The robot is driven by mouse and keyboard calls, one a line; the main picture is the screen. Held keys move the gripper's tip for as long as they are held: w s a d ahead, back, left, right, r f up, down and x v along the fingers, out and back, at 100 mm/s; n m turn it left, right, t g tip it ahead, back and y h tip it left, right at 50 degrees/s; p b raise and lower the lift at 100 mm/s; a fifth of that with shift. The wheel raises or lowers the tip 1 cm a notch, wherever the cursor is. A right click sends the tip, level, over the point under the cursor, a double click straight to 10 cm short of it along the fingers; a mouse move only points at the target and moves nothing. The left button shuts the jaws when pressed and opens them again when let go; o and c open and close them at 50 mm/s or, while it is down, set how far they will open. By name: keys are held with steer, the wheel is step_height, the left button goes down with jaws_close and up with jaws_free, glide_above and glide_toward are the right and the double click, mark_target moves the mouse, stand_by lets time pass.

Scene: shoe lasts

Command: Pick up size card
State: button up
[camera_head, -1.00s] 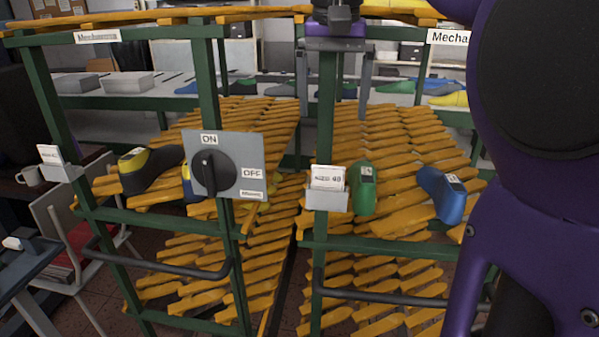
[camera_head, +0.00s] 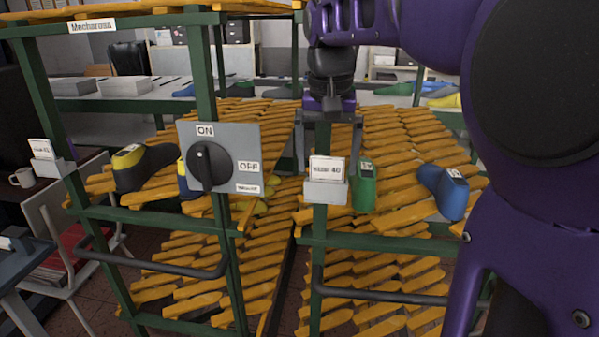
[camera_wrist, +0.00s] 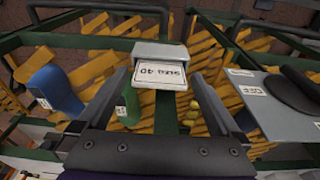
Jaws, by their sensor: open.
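Another card (camera_head: 40,149) sits in a holder at the far left.
A green shoe last (camera_head: 364,187) stands just right of the holder, close to my right finger. A blue last (camera_head: 446,190) is farther right. A grey ON/OFF switch panel (camera_head: 240,139) is on the left. Dark handle bars (camera_head: 385,297) run below.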

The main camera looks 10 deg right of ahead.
steer(key=c, duration=1.2)
steer(key=shift+c, duration=0.2)
steer(key=shift+r, duration=0.15)
step_height(320, 180, up, 27)
steer(key=p, duration=0.8)
steer(key=shift+r, duration=0.2)
steer(key=shift+s, duration=0.1)
